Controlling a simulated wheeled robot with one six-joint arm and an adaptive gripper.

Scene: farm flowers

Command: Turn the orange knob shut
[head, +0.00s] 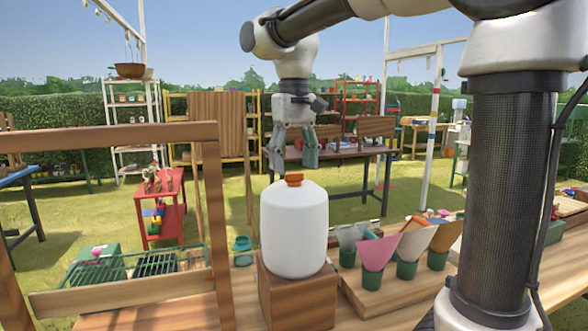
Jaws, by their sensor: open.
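The orange knob (294,179) sits on top of a large white jug (294,230). The jug stands upright on a brown wooden block (297,292) on the workbench. My gripper (294,166) points straight down above the knob, with its fingers spread to the left and right. The fingers look empty. The fingertips appear slightly higher than the knob and apart from it, though the depth between them is hard to judge.
Several colored paper cones in green pots (374,262) stand right of the jug. A wooden frame (210,225) rises at the left, near a green wire rack (150,262). A red cart (160,208) and a dark table (345,153) stand behind on the grass.

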